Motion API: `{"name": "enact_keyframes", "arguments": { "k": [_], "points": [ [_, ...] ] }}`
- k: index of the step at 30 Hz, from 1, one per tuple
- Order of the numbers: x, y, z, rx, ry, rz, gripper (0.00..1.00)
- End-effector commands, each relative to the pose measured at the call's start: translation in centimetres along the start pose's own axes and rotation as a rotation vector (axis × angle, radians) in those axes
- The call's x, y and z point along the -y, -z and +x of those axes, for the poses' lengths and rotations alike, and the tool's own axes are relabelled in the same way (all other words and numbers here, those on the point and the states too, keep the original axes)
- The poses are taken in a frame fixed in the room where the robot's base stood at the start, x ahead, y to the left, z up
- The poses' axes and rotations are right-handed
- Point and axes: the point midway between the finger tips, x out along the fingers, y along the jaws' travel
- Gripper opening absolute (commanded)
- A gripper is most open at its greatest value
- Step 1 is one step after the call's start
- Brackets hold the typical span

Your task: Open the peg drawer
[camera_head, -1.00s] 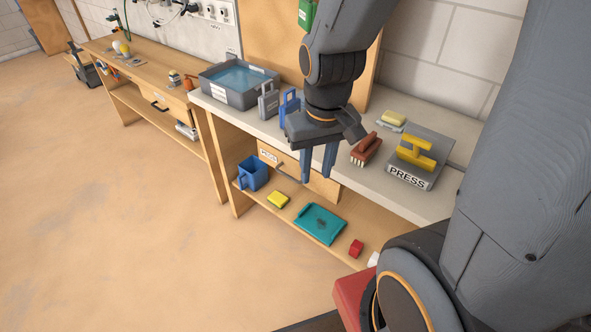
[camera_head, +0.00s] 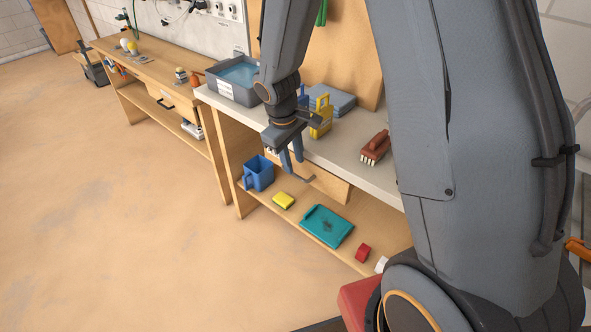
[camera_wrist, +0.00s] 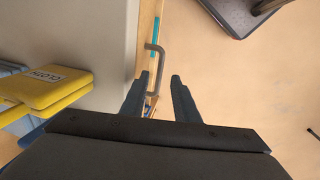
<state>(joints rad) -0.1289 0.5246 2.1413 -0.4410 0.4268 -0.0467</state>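The peg drawer (camera_head: 328,187) is a wooden front under the pale worktop and looks shut. My gripper (camera_head: 293,168) is at the drawer's left part, pointing down close to the handle. In the wrist view, my gripper (camera_wrist: 160,78) has its two dark fingers apart. The handle appears between the fingertips, nearer the left one. I cannot tell whether the fingers reach around it or touch it.
A yellow cloth holder (camera_head: 321,119), a grey water tub (camera_head: 225,90) and a red brush (camera_head: 375,147) stand on the worktop. The shelf below holds a blue jug (camera_head: 259,174), a yellow sponge (camera_head: 284,201) and a teal tray (camera_head: 318,227). The floor in front is clear.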

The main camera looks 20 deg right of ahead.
Motion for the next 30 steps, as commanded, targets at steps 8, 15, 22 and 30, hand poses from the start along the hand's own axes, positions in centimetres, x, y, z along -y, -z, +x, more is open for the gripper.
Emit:
{"name": "enact_keyframes", "arguments": {
  "k": [8,15,22,30],
  "points": [
    [0.0,-0.1,3.7,0.002,0.001,0.001,0.28],
    [0.0,0.0,4.7,0.000,0.001,0.001,0.28],
    [0.0,0.0,4.7,0.000,0.001,0.001,0.25],
    [0.0,0.0,4.7,0.000,0.001,0.002,0.00]
  ]
}}
